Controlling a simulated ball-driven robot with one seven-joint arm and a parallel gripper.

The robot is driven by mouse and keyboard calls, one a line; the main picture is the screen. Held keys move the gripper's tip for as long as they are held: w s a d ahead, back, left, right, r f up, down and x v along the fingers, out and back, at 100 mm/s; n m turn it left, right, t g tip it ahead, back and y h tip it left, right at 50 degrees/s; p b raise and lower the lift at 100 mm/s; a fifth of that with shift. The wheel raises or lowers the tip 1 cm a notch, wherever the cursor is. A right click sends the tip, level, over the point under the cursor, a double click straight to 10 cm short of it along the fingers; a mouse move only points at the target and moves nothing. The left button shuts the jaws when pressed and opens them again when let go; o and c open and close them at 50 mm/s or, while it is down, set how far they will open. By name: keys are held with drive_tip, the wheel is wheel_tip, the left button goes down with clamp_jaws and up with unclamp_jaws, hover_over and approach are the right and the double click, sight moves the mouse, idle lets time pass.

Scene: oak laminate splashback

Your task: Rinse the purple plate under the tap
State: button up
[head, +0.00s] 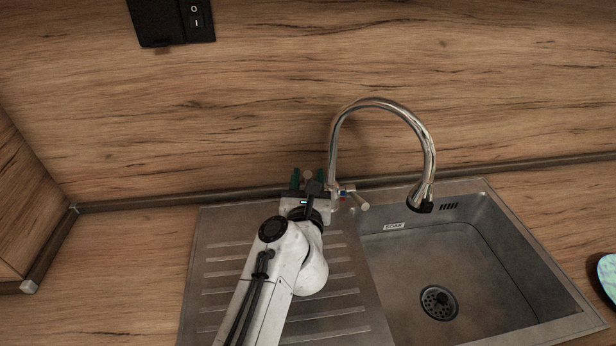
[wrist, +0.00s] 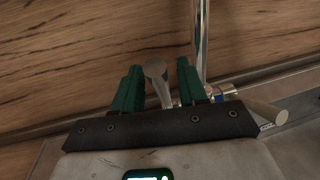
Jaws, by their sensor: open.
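The chrome tap (head: 378,104) arches over the sink basin (head: 440,262), and no water shows at its dark spout (head: 421,205). My gripper (head: 308,180) is at the tap's base, left of the tap's column. In the wrist view its green fingers (wrist: 158,88) stand apart, with a round-ended metal handle (wrist: 156,70) showing between them. I cannot tell whether they touch it. A second metal lever (wrist: 266,115) sticks out right of the fingers; it also shows in the head view (head: 358,202). No purple plate is in view.
The ridged drainboard (head: 230,270) lies left of the basin, under my arm. The basin is empty, with a drain (head: 438,302). A pale teal item with a dark edge (head: 609,275) is cut off at the right. A black switch box (head: 170,20) is on the splashback.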

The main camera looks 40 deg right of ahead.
clamp_jaws()
idle(0.4)
